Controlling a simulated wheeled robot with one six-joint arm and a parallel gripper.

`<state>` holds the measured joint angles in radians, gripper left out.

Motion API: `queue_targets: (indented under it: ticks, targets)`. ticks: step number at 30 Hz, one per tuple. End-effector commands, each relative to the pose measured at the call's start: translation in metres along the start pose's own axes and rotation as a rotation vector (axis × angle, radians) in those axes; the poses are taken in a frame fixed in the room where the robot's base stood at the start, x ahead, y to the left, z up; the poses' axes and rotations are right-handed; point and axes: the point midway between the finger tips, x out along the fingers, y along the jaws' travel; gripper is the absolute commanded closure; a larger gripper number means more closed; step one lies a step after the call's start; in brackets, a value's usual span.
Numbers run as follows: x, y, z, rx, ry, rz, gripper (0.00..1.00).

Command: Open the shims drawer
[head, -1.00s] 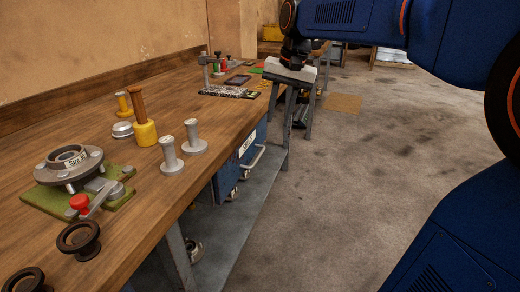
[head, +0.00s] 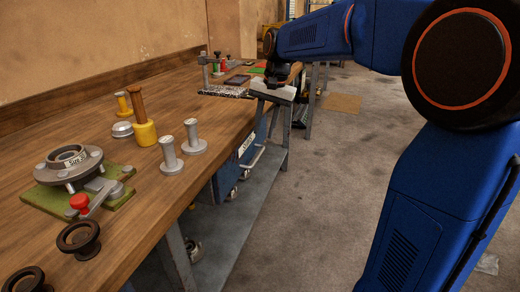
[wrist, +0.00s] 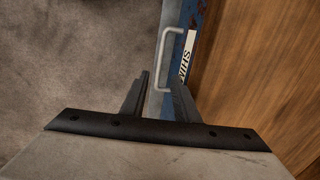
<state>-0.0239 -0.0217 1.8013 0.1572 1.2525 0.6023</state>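The shims drawer (head: 226,172) is a blue front under the bench top, with a white label and a pale bar handle (head: 254,158). It looks shut. In the wrist view, the label (wrist: 187,58) reads "SHIMS", partly covered at its lower end by a finger, and the handle (wrist: 163,58) stands out to its left. My gripper (wrist: 158,78) is open and empty, its two dark fingers apart. The handle lies beyond the fingertips, its near end close to the right finger; I cannot tell the depth between them. In the head view, my gripper (head: 272,94) is above the drawer, by the bench edge; its fingertips are hidden.
The wooden bench top (head: 150,220) runs along the left. It holds a flange fixture (head: 68,166), grey pins (head: 170,155), a yellow-based post (head: 144,130) and black rings (head: 78,240). A grey lower shelf (head: 245,220) is underneath. The floor (head: 330,200) beside the bench is clear.

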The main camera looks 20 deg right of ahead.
Motion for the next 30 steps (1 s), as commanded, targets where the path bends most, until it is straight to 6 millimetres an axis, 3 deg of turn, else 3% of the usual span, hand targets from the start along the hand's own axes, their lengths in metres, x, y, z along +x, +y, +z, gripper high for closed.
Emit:
queue_targets:
  ticks: [9, 15, 28, 30]
  targets:
    - [0.056, 0.000, 0.001, -0.001, -0.003, 0.002, 0.72]
    - [0.078, 0.000, 0.000, -0.001, -0.001, 0.000, 0.72]
    - [0.086, 0.000, 0.000, -0.001, 0.000, 0.000, 0.72]
    - [0.086, 0.000, 0.000, -0.001, 0.000, 0.000, 0.86]
